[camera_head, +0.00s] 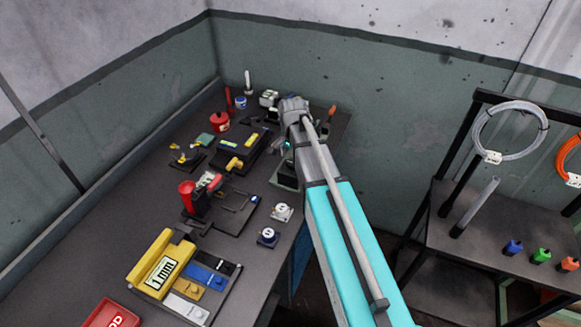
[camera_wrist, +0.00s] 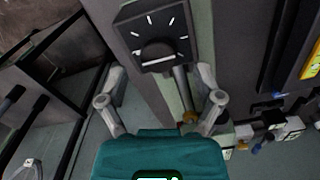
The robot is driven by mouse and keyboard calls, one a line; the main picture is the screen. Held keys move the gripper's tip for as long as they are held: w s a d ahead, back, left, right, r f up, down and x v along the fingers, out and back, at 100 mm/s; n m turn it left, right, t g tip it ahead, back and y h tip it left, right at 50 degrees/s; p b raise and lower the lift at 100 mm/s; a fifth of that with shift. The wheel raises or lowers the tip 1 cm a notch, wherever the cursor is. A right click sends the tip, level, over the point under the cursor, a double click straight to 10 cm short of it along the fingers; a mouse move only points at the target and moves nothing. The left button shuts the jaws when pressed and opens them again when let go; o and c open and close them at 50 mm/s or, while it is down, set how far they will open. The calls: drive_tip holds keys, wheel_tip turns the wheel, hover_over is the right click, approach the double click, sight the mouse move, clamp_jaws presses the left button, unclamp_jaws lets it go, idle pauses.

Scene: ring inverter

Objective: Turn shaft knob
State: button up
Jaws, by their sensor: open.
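The shaft knob (camera_wrist: 157,50) is a dark round knob on a black square dial plate (camera_wrist: 128,25) with white tick marks, at the top middle of the wrist view. A pale bar on the knob lies nearly level across the picture. My gripper (camera_wrist: 162,75) is open, with one grey finger to each side and the knob ahead, roughly between them. The fingers do not appear to touch the knob; the exact gap is hard to tell. In the head view my arm covers most of the gripper, and I cannot make out the knob clearly.
The dark workbench (camera_head: 120,232) holds several devices, including a yellow block marked 1mm (camera_head: 162,270) and a red tray (camera_head: 110,315). A shelf (camera_head: 500,225) with cable coils stands at the right.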

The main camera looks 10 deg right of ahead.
drive_tip(key=shift+f+b, duration=1)
drive_tip(key=shift+f, duration=0.35)
drive_tip(key=c, duration=1.1)
drive_tip(key=shift+a, duration=0.25)
drive_tip(key=shift+c, duration=0.3)
drive_tip(key=shift+d, duration=0.2)
drive_tip(key=shift+n, duration=0.3)
